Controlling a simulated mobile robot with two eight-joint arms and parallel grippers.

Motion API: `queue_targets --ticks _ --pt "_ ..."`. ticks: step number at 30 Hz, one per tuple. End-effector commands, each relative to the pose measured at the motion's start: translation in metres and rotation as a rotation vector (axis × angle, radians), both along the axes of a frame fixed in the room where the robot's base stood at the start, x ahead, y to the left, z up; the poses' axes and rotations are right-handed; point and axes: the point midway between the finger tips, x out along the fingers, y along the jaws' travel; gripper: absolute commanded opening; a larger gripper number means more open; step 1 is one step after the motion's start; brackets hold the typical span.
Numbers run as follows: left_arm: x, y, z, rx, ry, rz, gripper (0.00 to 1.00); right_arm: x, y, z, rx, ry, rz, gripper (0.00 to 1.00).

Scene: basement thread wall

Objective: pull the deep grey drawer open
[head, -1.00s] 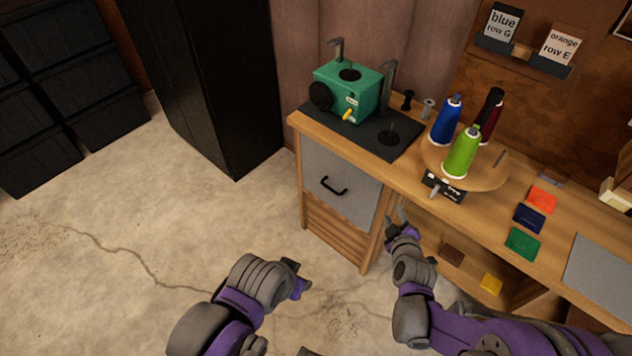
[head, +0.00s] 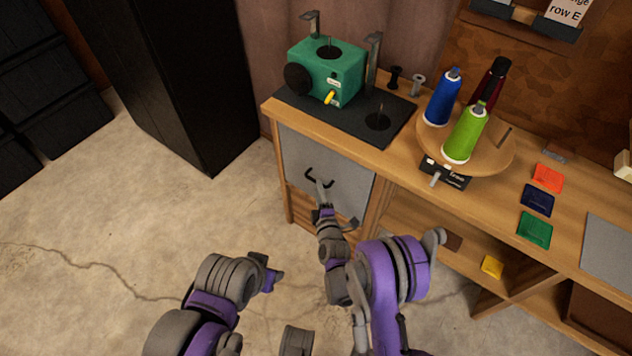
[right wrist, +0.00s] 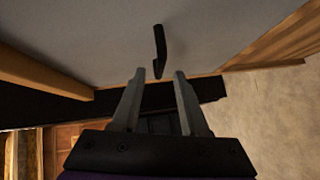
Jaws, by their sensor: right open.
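The deep grey drawer (head: 345,184) is in the front of the wooden bench, below the machine, and looks shut. Its black handle (head: 309,172) is partly covered by my right gripper (head: 321,188) in the head view. In the right wrist view the handle (right wrist: 160,45) stands out from the grey drawer face (right wrist: 95,35). It lies just beyond the open fingertips of the right gripper (right wrist: 159,74), in line with the gap, with nothing gripped. My left gripper (head: 272,279) hangs over the floor, left of and below the drawer; its jaws are unclear.
A green machine (head: 325,70) stands on a dark mat on the bench. A round wooden stand (head: 495,158) holds blue, green and dark red thread cones. Open shelves (head: 440,225) lie right of the drawer. A black cabinet (head: 165,80) stands left. The floor before the drawer is clear.

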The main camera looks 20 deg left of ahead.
Motion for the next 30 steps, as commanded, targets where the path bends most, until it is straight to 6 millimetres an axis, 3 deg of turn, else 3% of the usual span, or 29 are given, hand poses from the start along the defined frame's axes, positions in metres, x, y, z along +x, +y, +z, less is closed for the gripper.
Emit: queue_targets --ticks 3,9,20,27,30 --pt "0.000 0.000 -0.005 0.000 0.002 0.000 0.50 0.020 0.009 -0.005 0.000 0.001 0.000 0.44" --pt "0.001 0.000 -0.009 0.000 0.003 0.000 0.50 0.039 0.018 -0.007 0.001 0.002 0.000 0.44" --pt "0.001 0.000 -0.009 0.000 0.003 0.000 0.50 0.043 0.020 -0.007 0.002 0.001 0.000 0.44" --pt "0.001 0.000 -0.009 0.000 0.003 0.000 0.50 0.043 0.020 -0.007 0.002 0.001 0.000 0.01" --pt "0.001 0.000 -0.009 0.000 0.003 0.000 0.50 0.043 0.020 -0.007 0.001 0.000 0.000 0.00"
